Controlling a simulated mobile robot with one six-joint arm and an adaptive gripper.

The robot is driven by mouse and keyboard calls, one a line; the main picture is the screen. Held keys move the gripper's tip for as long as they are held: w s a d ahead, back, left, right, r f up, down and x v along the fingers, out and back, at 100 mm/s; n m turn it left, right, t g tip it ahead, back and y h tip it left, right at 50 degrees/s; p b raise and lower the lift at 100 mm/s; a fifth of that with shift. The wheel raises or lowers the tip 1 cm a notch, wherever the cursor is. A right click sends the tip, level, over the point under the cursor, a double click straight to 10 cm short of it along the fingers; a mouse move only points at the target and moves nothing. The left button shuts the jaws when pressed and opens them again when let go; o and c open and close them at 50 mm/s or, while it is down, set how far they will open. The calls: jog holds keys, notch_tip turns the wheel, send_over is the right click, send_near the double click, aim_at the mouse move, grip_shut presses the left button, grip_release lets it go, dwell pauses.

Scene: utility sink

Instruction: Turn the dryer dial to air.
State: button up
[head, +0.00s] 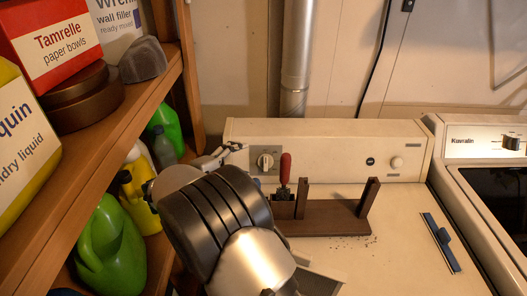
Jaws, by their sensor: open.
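The dryer (335,140) has a cream back panel. The dial's markings are too small to read. My gripper (238,150) is just left of the dial and appears apart from it, with its fingertips near the panel. It is open and holds nothing that I can see. My arm hides part of the dryer's left side and some of the gripper.
A dark wooden rack (335,213) with a red-handled tool (285,170) stands on the dryer top, just right of the dial. A blue squeegee-like tool (440,242) lies farther right. A wooden shelf (150,110) with boxes and bottles crowds the left.

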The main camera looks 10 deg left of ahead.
aim_at(265, 165)
notch_tip(265, 165, down, 4)
jog(key=s+m+h, duration=0.1)
jog(key=s+h, duration=0.1)
jog(key=s, duration=0.1)
jog(key=shift+g, duration=0.4)
jog(key=b+x, duration=0.3)
jog(key=x, duration=0.8)
jog(key=shift+w+d+r, duration=0.1)
jog(key=shift+w, duration=0.3)
jog(key=shift+c, duration=0.6)
jog(key=c, duration=0.9)
